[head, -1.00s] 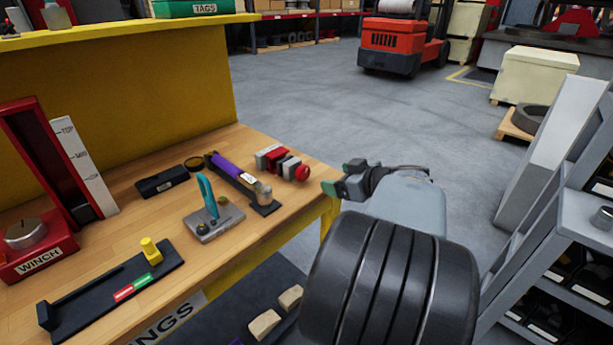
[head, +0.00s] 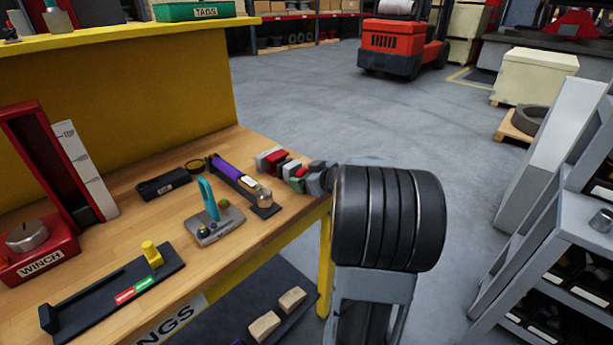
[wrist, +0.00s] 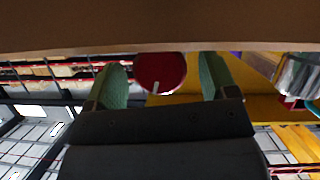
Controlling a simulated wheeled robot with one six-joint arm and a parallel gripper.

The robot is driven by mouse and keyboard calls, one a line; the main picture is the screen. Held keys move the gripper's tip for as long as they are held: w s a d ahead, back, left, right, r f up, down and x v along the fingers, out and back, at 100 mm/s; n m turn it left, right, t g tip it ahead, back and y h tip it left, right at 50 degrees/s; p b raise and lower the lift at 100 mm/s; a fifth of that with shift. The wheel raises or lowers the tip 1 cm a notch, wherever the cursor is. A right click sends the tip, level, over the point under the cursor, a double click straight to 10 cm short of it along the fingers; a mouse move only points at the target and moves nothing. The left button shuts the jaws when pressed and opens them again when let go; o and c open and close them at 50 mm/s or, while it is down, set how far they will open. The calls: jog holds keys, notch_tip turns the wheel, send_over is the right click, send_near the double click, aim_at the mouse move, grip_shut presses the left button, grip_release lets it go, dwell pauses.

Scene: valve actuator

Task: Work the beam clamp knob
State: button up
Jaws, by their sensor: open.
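The beam clamp (head: 268,158), with red and grey blocks, sits at the right end of the wooden bench in the head view. Its knob end is hidden there behind my gripper (head: 299,181). In the wrist view the round red knob (wrist: 160,73) has a small pale mark near its lower edge. My gripper (wrist: 165,85) is open there, with one green finger on each side of the knob. I cannot tell how deep the knob sits between the fingertips.
The wooden bench (head: 130,215) holds a purple-handled tool (head: 228,170) close left of the clamp, a teal lever on a grey base (head: 208,200), and a yellow-knobbed slider (head: 150,253). The winch (head: 40,262) stands far left. Open floor (head: 300,90) lies behind the bench.

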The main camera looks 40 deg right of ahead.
jog(key=shift+c, duration=0.4)
jog(key=c, duration=0.9)
jog(key=shift+o, duration=0.3)
jog(key=b, duration=0.1)
jog(key=m+y+b, duration=0.1)
jog(key=b, duration=0.1)
jog(key=shift+w+d+f+m, duration=0.1)
jog(key=shift+f+m, duration=0.15)
jog(key=shift+m, duration=0.05)
jog(key=shift+r+m+y+b, duration=0.25)
jog(key=shift+m+y+b, duration=0.45)
jog(key=o, duration=0.9)
jog(key=v, duration=1.4)
jog(key=shift+w+r, duration=0.1)
jog(key=shift+r, duration=0.05)
